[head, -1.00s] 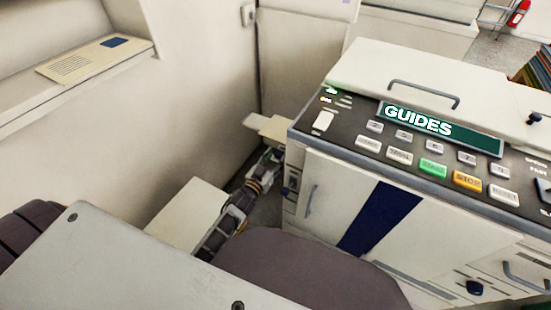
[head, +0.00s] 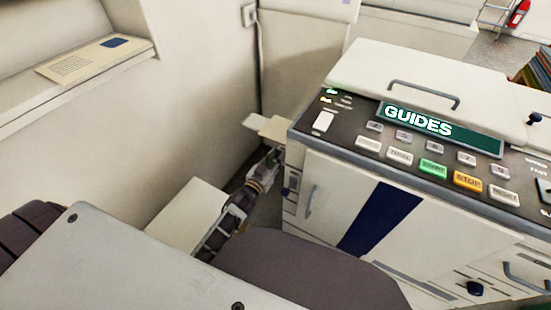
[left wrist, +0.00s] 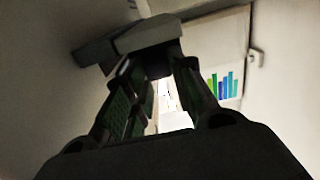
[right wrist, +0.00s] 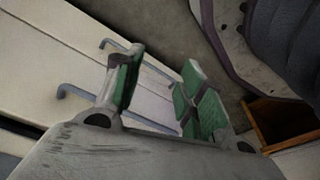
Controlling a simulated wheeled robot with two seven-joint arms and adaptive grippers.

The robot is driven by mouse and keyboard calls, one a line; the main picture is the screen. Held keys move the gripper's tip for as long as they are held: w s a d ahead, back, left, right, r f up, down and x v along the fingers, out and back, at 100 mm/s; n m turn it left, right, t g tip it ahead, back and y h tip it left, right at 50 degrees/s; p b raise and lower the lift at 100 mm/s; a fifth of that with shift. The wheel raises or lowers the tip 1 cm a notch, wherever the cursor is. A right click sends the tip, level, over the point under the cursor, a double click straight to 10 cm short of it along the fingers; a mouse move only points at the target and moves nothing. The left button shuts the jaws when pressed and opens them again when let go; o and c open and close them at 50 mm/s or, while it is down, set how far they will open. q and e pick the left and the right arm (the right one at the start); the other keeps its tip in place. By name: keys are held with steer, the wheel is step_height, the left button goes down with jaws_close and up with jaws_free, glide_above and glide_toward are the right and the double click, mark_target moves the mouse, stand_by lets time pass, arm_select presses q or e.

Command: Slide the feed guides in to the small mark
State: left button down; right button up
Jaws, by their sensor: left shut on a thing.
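The pale printer (head: 390,190) has a green display reading GUIDES. A pale feed shelf (head: 268,128) juts from its left side. My left gripper (head: 273,156) is low beside that side, just under the shelf, and its tips are mostly hidden. In the left wrist view my left gripper (left wrist: 158,66) is shut on a grey block-like piece (left wrist: 130,42), which looks like a feed guide. The small mark cannot be made out. My right gripper (right wrist: 162,82) is open and empty in the right wrist view, outside the head view.
A ledge with a printed card (head: 95,58) runs along the left wall. Bar handles (right wrist: 85,93) on pale panels lie beyond my right fingers. A wooden box (right wrist: 275,122) is at the right there. Bar chart graphics (left wrist: 222,86) show past my left fingers.

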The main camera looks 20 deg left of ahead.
mark_target(279, 153)
arm_select(q)
steer(key=shift+w+d, duration=0.2)
steer(key=shift+w, duration=1.25)
steer(key=shift+w+d, duration=0.2)
steer(key=shift+w, duration=1.25)
steer(key=c, duration=1.2)
jaws_free()
steer(key=s+a, duration=0.1)
steer(key=s, duration=1.1)
steer(key=shift+a, duration=0.3)
steer(key=shift+f, duration=0.1)
